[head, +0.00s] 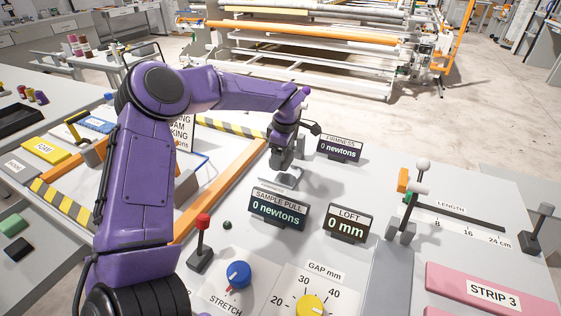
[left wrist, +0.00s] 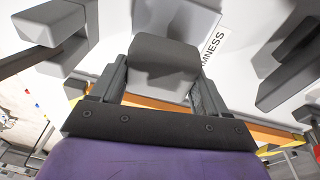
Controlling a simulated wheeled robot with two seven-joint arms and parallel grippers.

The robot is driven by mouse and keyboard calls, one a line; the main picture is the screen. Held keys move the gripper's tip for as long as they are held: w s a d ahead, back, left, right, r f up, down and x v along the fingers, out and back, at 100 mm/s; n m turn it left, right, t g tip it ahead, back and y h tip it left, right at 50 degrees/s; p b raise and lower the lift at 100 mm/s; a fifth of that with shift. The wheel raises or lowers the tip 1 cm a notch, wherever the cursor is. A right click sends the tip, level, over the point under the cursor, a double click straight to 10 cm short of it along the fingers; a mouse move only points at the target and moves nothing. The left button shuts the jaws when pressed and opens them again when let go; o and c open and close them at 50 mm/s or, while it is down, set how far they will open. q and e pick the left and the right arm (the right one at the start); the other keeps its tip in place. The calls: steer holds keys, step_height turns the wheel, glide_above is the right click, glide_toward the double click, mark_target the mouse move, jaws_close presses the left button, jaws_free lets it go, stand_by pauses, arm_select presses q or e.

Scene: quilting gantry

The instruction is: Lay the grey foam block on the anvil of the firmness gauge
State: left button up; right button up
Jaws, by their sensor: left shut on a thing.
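My left gripper (head: 285,160) points down over the firmness gauge. In the left wrist view its two fingers (left wrist: 160,78) are shut on the sides of the grey foam block (left wrist: 165,52). The block is mostly hidden by the fingers in the head view. A pale plate (left wrist: 193,16), which looks like the gauge's anvil, lies just beyond the block, beside a label ending in "MNESS". I cannot tell whether the block touches it. The firmness display (head: 339,149) reads 0 newtons. My right gripper is in neither view.
The sample pull display (head: 278,212) and loft display (head: 350,222) stand in front of the gripper. A red-topped lever (head: 202,222) and a blue knob (head: 238,274) are nearer. An orange rail (head: 240,185) runs to the left. A length scale (head: 455,212) is at right.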

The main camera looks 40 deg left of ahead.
mark_target(284, 157)
arm_select(q)
steer(key=shift+s+f, duration=0.1)
steer(key=shift+f, duration=1.45)
steer(key=shift+f, duration=0.1)
steer(key=o, duration=1.5)
steer(key=r, duration=0.4)
steer(key=d+r, duration=0.1)
steer(key=r, duration=0.7)
steer(key=shift+s+d+r+b, duration=0.1)
steer(key=shift+d+b, duration=0.2)
steer(key=shift+d, duration=0.05)
